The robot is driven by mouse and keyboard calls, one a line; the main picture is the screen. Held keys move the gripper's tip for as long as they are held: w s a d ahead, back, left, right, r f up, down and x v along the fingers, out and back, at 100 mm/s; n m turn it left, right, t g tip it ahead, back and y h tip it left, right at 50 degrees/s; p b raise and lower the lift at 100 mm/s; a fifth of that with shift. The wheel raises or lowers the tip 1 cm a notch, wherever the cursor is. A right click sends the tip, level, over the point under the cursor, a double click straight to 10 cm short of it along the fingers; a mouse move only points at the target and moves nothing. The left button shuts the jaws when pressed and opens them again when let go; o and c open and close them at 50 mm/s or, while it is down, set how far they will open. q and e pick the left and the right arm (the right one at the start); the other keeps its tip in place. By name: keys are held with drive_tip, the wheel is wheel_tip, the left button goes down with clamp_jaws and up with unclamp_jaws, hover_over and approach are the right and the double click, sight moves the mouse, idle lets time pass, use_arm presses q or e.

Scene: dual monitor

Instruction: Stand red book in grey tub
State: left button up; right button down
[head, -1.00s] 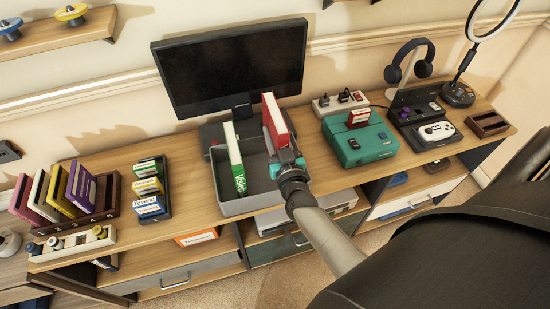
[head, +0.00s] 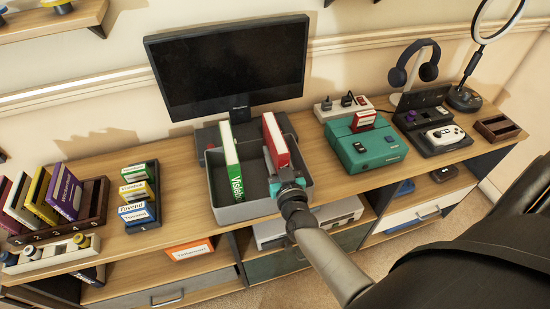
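The grey tub (head: 222,208) stands on the desk in front of the monitor. A red book (head: 274,141) with white page edges is upright in the right part of the tub, its top above the rim. My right gripper (head: 286,178) is at the tub's front right corner, at the book's near lower edge, and appears shut on it. Its fingertips are partly hidden, and the book's bottom is hidden. A green-and-white book (head: 233,165) stands in the tub's left part, apart from the red one. My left gripper is not in view.
A monitor (head: 228,70) stands behind the tub. A teal console (head: 372,148) with a red cartridge is close on the right. A dark rack of small cases (head: 138,198) and a wooden book rack (head: 96,190) are on the left. Desk between rack and tub is clear.

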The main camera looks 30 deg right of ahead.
drive_tip(key=shift+r, duration=0.15)
drive_tip(key=shift+f, duration=0.2)
drive_tip(key=c, duration=0.6)
unclamp_jaws()
drive_tip(key=shift+o, duration=0.2)
drive_tip(key=p+v, duration=0.1)
drive_tip(key=v, duration=1.1)
drive_tip(key=shift+r+p, duration=0.15)
drive_tip(key=shift+p, duration=0.2)
